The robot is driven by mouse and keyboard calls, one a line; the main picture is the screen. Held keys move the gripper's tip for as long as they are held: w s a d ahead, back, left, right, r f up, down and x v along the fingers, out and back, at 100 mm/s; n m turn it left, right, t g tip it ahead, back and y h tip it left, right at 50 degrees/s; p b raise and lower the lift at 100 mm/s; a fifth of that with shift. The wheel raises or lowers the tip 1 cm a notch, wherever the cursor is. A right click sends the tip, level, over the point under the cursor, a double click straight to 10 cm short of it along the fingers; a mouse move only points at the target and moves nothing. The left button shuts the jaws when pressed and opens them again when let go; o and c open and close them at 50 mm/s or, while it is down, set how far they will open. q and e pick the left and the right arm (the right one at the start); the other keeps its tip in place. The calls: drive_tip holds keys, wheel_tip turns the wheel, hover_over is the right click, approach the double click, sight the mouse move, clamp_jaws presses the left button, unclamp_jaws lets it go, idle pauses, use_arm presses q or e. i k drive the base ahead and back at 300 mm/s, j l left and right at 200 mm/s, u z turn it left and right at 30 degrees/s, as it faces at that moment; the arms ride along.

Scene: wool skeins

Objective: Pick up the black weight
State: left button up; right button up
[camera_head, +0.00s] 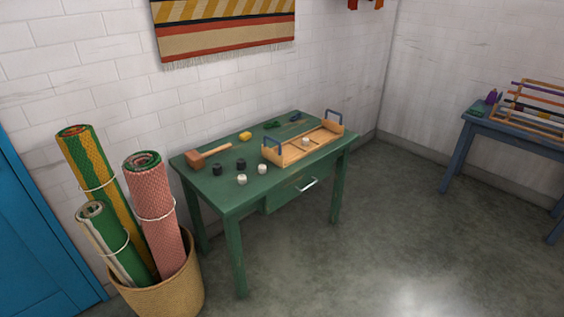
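Two small black weights sit on the green table: one black weight (217,169) is nearer the mallet, the other black weight (241,164) is a little to its right. Both look upright and apart from each other. Two white weights of similar size, one white weight (241,180) and another white weight (262,169), stand in front of and beside them. Neither of my grippers shows in the head view.
The green table (225,193) also holds a wooden mallet (195,160), a yellow block (245,136) and a wooden tray (272,152) with a white piece inside. A basket of rolled rugs (190,289) stands left of the table. Floor (380,220) to the right is clear.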

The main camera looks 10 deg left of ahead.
sight(241, 163)
drive_tip(key=u, duration=0.5)
drive_tip(key=i+l+u, duration=0.15)
drive_tip(key=u, duration=0.2)
drive_tip(key=i+l+u, duration=0.15)
drive_tip(key=u, duration=0.2)
drive_tip(key=i+l+u, duration=0.1)
drive_tip(key=l, duration=0.2)
drive_tip(key=i+l+u, duration=0.1)
drive_tip(key=l, duration=0.2)
drive_tip(key=i+l+u, duration=0.1)
drive_tip(key=i+l, duration=0.15)
drive_tip(key=l, duration=0.25)
drive_tip(key=i+l, duration=0.15)
drive_tip(key=l, duration=0.2)
drive_tip(key=i+l, duration=0.15)
drive_tip(key=l, duration=0.25)
drive_tip(key=i+l+u, duration=0.1)
drive_tip(key=l, duration=0.25)
drive_tip(key=i+l, duration=0.15)
drive_tip(key=l, duration=0.25)
